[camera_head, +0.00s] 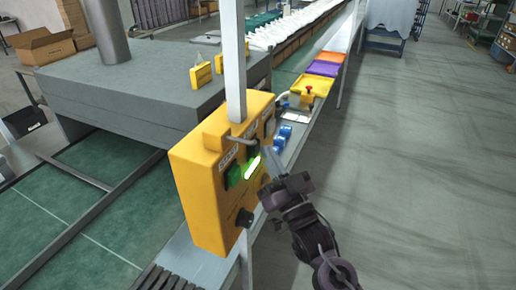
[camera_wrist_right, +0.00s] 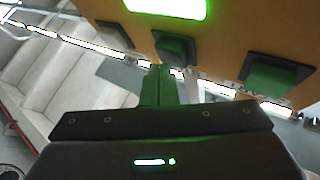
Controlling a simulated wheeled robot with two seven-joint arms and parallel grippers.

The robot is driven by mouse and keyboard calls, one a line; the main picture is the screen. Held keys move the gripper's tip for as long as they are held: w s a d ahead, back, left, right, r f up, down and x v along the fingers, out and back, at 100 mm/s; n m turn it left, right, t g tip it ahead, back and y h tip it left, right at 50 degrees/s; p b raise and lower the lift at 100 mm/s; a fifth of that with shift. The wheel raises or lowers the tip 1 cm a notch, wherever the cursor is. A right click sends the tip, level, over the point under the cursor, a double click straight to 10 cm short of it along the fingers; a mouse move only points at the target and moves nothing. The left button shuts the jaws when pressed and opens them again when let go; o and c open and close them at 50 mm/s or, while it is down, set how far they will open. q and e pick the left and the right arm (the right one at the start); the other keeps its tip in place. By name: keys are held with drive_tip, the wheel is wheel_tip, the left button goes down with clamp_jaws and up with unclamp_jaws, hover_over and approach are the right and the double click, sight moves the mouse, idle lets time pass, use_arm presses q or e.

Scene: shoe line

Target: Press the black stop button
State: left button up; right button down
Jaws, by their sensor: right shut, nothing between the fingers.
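A yellow control box (camera_head: 205,190) is fixed to a pale post, with labelled buttons on its face. A lit green panel (camera_head: 251,166) glows there, and a dark green button (camera_head: 233,176) sits left of it. In the right wrist view, the fingers (camera_wrist_right: 160,88) point at a dark square button (camera_wrist_right: 175,48); contact is unclear.
The pale post (camera_head: 235,60) rises past the box. A grey machine housing (camera_head: 130,95) stands to the left. Blue rolls (camera_head: 282,135), a red-topped yellow button box (camera_head: 307,96) and colored trays (camera_head: 324,68) line the bench behind. The floor (camera_head: 410,150) at the right is clear.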

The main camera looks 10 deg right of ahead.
drive_tip(key=shift+w+a, duration=0.3)
drive_tip(key=shift+a, duration=0.1)
idle(0.4)
drive_tip(key=shift+s+d, duration=0.1)
idle(0.3)
drive_tip(key=shift+s+d, duration=0.45)
drive_tip(key=shift+d, duration=0.2)
drive_tip(key=s+d, duration=0.2)
drive_tip(key=d+p, duration=0.1)
drive_tip(key=d, duration=0.1)
drive_tip(key=shift+s+d, duration=0.1)
drive_tip(key=shift+s, duration=0.3)
drive_tip(key=shift+f, duration=0.1)
idle(0.4)
